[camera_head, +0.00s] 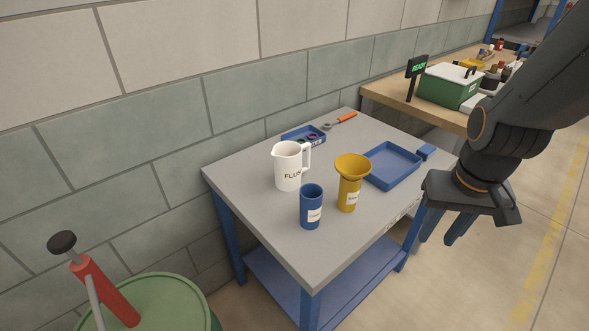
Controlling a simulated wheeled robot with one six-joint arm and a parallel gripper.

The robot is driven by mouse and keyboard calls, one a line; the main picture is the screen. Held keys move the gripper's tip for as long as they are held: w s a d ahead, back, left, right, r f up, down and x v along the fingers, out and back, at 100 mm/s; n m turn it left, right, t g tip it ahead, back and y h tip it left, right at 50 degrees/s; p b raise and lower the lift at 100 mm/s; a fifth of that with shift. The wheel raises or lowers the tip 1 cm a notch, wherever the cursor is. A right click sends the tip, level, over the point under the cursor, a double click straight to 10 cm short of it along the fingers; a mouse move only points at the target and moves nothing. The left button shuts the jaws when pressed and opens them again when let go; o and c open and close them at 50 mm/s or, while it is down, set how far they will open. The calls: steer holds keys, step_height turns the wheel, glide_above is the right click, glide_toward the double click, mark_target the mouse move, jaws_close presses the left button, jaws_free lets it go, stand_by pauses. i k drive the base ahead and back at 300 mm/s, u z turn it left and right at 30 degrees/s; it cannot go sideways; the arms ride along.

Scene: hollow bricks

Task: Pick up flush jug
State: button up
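The white jug (288,168) stands upright on the grey tabletop of a blue-legged table (240,183). Its dark lettering starts with "FLU", and the rest is hard to read. Its handle is on the right side and its spout points left. My gripper (440,241) is at the right, pointing down, beyond the table's right edge in the picture and well apart from the jug. Its two blue fingers are spread with a gap between them, and nothing shows between them.
A blue cup (311,208) and a yellow funnel-topped container (350,185) stand close in front of the jug. A blue tray (393,181) lies right, a small blue tray (303,135) with rings behind. A block wall (160,115) runs along the back.

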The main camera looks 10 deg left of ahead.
mark_target(293, 164)
steer(key=z, duration=0.55)
steer(key=k, duration=1.3)
steer(key=u, duration=0.1)
steer(key=i, duration=0.65)
steer(key=u, duration=0.95)
steer(key=i, duration=0.7)
steer(key=u, duration=0.05)
